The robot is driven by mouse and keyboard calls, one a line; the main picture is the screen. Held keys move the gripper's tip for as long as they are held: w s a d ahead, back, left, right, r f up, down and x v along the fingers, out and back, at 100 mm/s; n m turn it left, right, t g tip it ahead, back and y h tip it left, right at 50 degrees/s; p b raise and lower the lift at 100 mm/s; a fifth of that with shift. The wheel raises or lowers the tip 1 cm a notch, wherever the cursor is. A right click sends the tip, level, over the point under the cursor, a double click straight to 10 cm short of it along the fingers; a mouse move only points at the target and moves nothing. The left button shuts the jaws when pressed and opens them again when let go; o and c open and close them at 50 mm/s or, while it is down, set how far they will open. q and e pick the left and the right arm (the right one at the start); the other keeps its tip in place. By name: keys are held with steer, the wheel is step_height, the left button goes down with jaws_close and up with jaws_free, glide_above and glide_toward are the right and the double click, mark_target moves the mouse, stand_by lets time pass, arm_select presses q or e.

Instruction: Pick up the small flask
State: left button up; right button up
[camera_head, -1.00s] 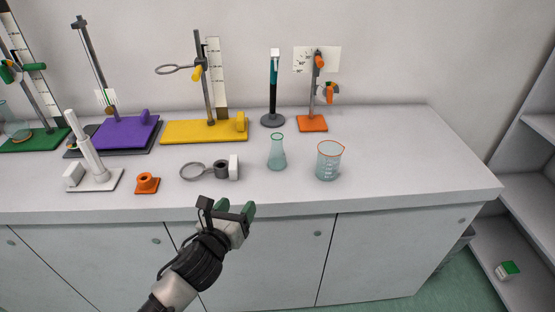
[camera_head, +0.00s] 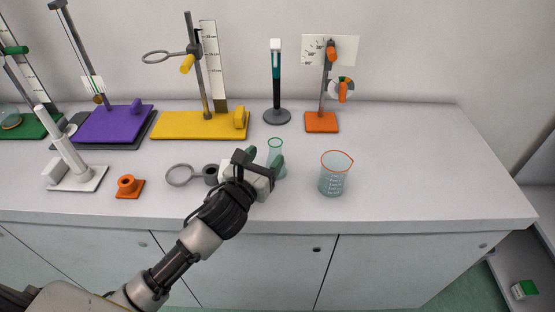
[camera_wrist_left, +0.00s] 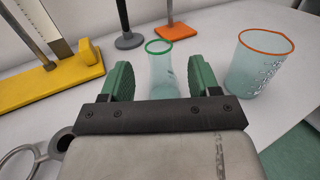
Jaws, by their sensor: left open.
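The small flask (camera_head: 276,152) is clear with a green rim and stands upright on the bench, partly hidden behind my left gripper (camera_head: 265,164) in the head view. In the left wrist view the flask (camera_wrist_left: 161,70) stands ahead, between the lines of the two green fingers of my left gripper (camera_wrist_left: 161,82). The gripper is open and empty. The flask's lower part is hidden by the gripper body, and I cannot tell if a finger touches it. My right gripper is not in view.
A beaker with an orange rim (camera_head: 335,174) stands right of the flask. A ring clamp (camera_head: 184,176) lies to the left. Behind are a yellow stand (camera_head: 190,125), a dark pen-like stand (camera_head: 276,90) and an orange stand (camera_head: 321,122). Bench space right of the beaker is clear.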

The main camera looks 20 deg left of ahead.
mark_target(272, 149)
arm_select(q)
steer(key=shift+w+d, duration=0.15)
steer(key=shift+w, duration=0.7)
steer(key=w, duration=0.3)
steer(key=w+p, duration=0.1)
steer(key=w, duration=0.1)
steer(key=shift+d+f, duration=0.3)
steer(key=shift+w, duration=0.3)
jaws_close()
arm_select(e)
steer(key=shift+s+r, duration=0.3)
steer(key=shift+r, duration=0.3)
